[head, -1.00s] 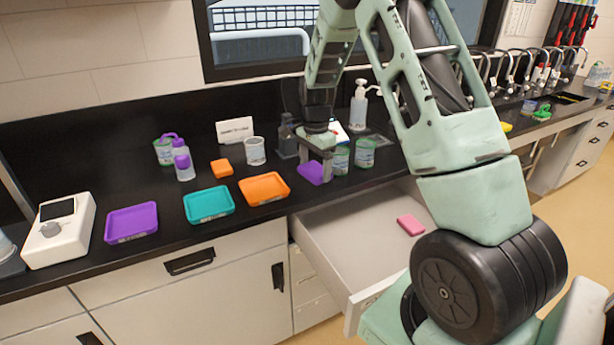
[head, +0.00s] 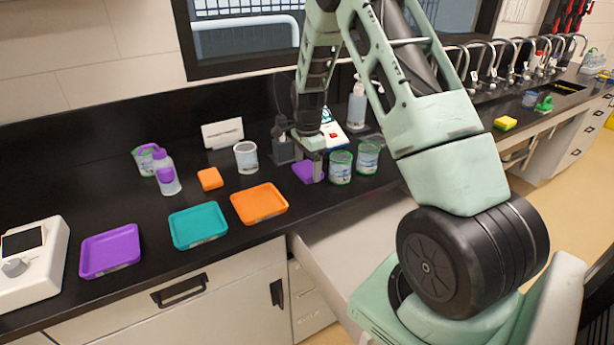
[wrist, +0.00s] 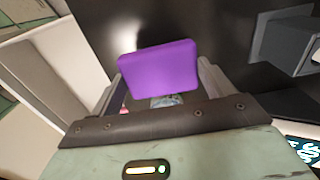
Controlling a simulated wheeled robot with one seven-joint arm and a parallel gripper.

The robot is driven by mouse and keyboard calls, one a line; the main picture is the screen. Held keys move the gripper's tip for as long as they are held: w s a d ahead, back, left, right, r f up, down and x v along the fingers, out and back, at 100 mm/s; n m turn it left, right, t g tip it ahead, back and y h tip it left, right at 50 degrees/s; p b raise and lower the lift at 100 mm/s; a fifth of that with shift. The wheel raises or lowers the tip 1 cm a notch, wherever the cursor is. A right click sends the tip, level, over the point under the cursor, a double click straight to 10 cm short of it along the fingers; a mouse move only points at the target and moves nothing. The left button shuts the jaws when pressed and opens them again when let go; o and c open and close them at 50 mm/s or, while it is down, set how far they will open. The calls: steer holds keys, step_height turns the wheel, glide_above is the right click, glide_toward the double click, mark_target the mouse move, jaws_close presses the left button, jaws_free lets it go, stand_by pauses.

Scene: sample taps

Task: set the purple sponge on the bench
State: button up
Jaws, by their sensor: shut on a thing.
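The purple sponge (head: 307,171) is at the black bench (head: 330,198), just left of two green-and-white tubs. My gripper (head: 312,165) points down over it, with its fingers at the sponge. In the wrist view the purple sponge (wrist: 160,68) sits between the fingers of my gripper (wrist: 160,85), which are shut on it. The sponge looks level and at or very near the bench top; its underside is hidden, so I cannot tell whether it touches.
Two tubs (head: 341,167) stand close right of the sponge. An orange tray (head: 259,204), a teal tray (head: 198,225) and a purple tray (head: 110,251) lie to the left. An orange sponge (head: 210,179) and a white cup (head: 246,158) stand behind.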

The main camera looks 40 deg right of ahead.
steer(key=shift+f+p, duration=0.55)
steer(key=shift+f, duration=1.85)
